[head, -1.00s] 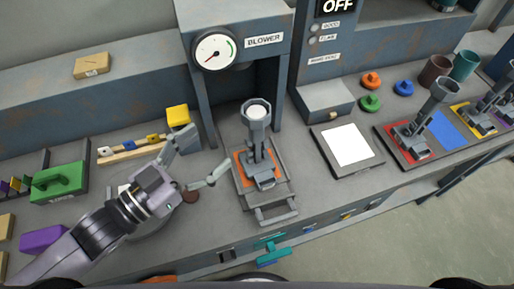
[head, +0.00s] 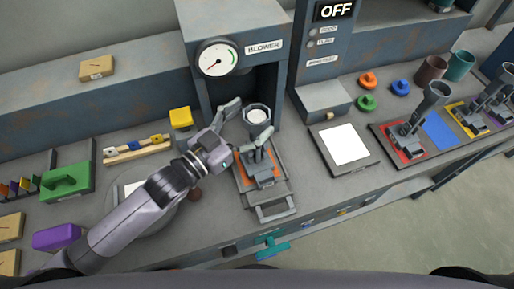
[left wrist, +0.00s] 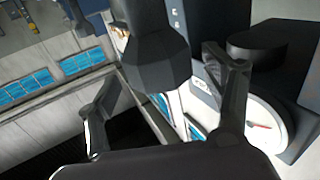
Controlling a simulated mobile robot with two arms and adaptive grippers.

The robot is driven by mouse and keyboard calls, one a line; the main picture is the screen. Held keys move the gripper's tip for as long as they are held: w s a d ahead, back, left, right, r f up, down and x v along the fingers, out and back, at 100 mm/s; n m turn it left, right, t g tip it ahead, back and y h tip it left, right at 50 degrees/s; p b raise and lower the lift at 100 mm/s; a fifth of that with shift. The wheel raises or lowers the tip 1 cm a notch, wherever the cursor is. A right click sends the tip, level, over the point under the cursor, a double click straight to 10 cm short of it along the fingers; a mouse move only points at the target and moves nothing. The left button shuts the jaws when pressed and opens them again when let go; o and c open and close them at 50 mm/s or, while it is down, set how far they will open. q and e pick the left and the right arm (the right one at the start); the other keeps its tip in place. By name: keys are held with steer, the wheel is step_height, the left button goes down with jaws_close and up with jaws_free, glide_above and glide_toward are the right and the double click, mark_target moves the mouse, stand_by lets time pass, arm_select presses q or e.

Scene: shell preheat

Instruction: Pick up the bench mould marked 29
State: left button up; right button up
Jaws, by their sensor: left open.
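A grey mould with an octagonal cup (head: 257,116) on a clamp-like base stands upright on an orange pad (head: 242,180) on a sliding tray (head: 272,208), in front of the blower. Similar grey moulds stand on a rack at right, one on a red pad (head: 407,140) and others on yellow and purple pads. No number 29 can be read on any of them. My left gripper (head: 250,125) is open, its fingers reaching to either side of the blower mould's cup. In the left wrist view the dark faceted cup (left wrist: 155,62) shows between the spread fingers. My right gripper is not in view.
The blower housing (head: 190,50) with a gauge (head: 218,58) rises right behind the mould. A yellow block (head: 180,117), a wooden strip (head: 138,151) and a green block (head: 66,181) lie left. A white-topped plate (head: 344,144) and coloured knobs (head: 369,80) lie right.

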arm_select(q)
steer(key=shift+x, duration=1.2)
steer(key=shift+s+a, duration=0.1)
steer(key=shift+c, duration=0.7)
jaws_close()
steer(key=shift+r, duration=0.1)
